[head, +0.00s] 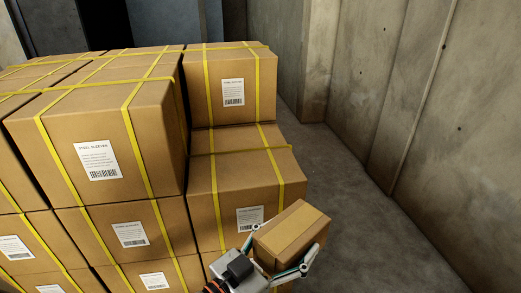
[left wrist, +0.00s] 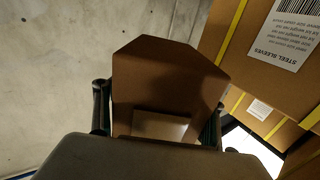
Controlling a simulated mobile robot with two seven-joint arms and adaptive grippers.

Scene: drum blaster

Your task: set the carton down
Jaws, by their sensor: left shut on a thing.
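The carton is tilted in the head view and appears in front of the lower right stacked box. In the left wrist view the carton (left wrist: 165,85) fills the middle between the two fingers (left wrist: 158,118). I cannot tell what is directly under it. My right gripper is in neither view.
Large strapped boxes (head: 95,130) labelled steel sleeves are stacked at the left. A concrete wall (head: 420,90) runs along the right. Bare grey floor (head: 345,175) lies between the stack and the wall.

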